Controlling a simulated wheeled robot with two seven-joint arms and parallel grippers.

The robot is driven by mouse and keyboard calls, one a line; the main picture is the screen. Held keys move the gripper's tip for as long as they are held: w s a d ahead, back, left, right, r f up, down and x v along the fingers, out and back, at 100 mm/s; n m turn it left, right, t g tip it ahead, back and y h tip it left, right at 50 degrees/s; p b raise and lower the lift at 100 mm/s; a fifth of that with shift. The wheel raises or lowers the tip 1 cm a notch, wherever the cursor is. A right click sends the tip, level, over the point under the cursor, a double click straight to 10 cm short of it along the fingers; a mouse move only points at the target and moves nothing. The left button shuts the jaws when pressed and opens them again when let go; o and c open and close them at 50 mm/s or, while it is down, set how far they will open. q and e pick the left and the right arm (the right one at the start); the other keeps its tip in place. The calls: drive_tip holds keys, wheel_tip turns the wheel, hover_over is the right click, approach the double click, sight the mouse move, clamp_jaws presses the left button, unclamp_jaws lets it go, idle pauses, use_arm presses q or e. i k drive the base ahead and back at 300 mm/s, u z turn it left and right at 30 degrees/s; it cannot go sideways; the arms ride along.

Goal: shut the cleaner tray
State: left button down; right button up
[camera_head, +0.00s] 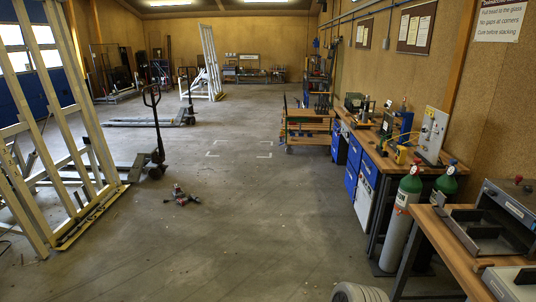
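A grey bench machine (511,202) with a red knob on top stands at the right edge on a wooden-topped table. A dark, shallow tray (474,240) sticks out from its front, toward the left edge of the table. I take this to be the cleaner tray; it looks pulled out. No other label on it can be read from here.
Green-topped gas cylinders (402,215) stand left of the table, beside a long workbench (376,155). A second grey device (512,284) sits at the lower right. A red-grey tool (181,196) lies on the floor. A pallet jack (154,140) stands left. The middle floor is clear.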

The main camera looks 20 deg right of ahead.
sight(481, 233)
drive_tip(key=z, duration=0.5)
drive_tip(key=i, duration=1.85)
drive_tip(key=z, duration=2.05)
drive_tip(key=i, duration=0.95)
drive_tip(key=z, duration=0.85)
